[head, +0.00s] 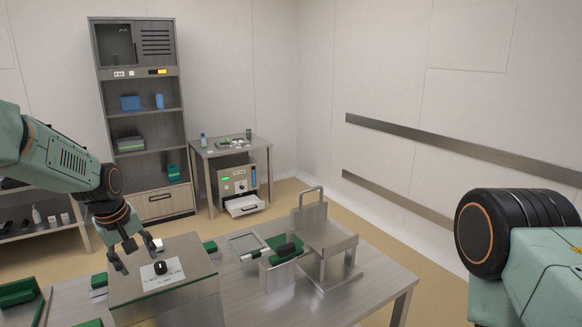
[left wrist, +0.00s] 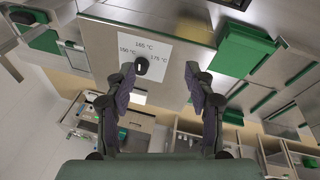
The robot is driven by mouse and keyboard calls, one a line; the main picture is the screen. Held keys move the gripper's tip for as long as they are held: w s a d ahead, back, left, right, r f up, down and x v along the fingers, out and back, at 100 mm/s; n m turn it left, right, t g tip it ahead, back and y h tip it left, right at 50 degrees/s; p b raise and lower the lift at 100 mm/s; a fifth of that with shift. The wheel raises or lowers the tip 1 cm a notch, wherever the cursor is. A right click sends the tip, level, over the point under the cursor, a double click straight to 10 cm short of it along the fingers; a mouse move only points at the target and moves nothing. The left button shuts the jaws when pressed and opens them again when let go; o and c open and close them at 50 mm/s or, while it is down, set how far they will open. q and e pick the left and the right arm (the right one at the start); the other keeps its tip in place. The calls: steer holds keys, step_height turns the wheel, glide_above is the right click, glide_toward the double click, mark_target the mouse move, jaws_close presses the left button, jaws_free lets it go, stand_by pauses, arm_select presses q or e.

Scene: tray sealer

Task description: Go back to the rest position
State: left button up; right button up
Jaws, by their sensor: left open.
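My left gripper (head: 137,260) is open, with its fingers pointing down over the grey box (head: 200,262). A black knob (head: 160,267) sits on a white label on top of that box. In the left wrist view the open fingers (left wrist: 160,75) show no object held between them. The knob (left wrist: 141,66) appears close to the left finger there; I cannot tell whether they touch.
A metal press with a handle (head: 325,238) stands on the table right of the box, beside a green tray (head: 284,246). More green trays (head: 18,291) lie at the left. A tall shelf (head: 143,130) and a side table (head: 232,147) stand behind. The table's right corner is bare.

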arm_select(q)
steer(key=s+d+f+m+b, duration=0.25)
steer(key=s+f, duration=0.25)
steer(key=f, duration=0.4)
steer(key=s+d+f+m+t+b, duration=0.1)
steer(key=s+d+f+b, duration=0.3)
steer(key=f, duration=0.5)
steer(key=s+d+f+m+b, duration=0.25)
steer(key=s+f, duration=0.35)
steer(key=f, duration=0.3)
steer(key=s+d+f+m+g+b, duration=0.1)
steer(key=s+f+g+b, duration=0.1)
steer(key=s+f+b, duration=0.6)
steer(key=s+d+f+m+g+b, duration=0.1)
steer(key=s+d+f+g+b, duration=0.1)
steer(key=s+f+b, duration=0.6)
steer(key=s+f, duration=0.2)
steer(key=s, duration=0.4)
steer(key=s+f, duration=0.3)
steer(key=s, duration=0.4)
steer(key=shift+s+d+f, duration=0.15)
steer(key=shift+s+f, duration=0.1)
steer(key=shift+f, duration=0.1)
